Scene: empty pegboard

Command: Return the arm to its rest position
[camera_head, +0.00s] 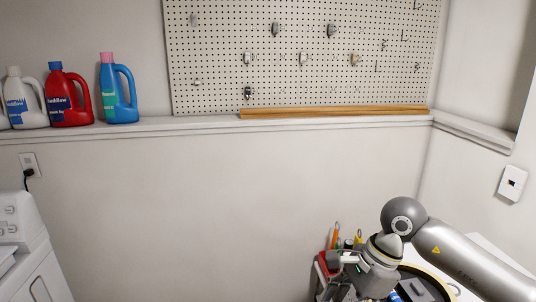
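My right arm comes in from the lower right, bent at a grey joint. My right gripper (343,264) is small and partly hidden at the bottom, pointing left and down over a cluster of tools. I cannot tell whether its fingers are open or shut, or whether they hold anything. My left arm and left gripper are not in view. The pegboard (300,85) on the back wall carries several small hooks and clips, with no tools hanging on it.
Tools with orange and yellow handles (336,237) stand close around the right gripper. A ledge (200,124) bears a wooden strip (335,112), a blue jug (118,95), a red jug (68,98) and a white jug (22,100). A white appliance (25,250) stands lower left.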

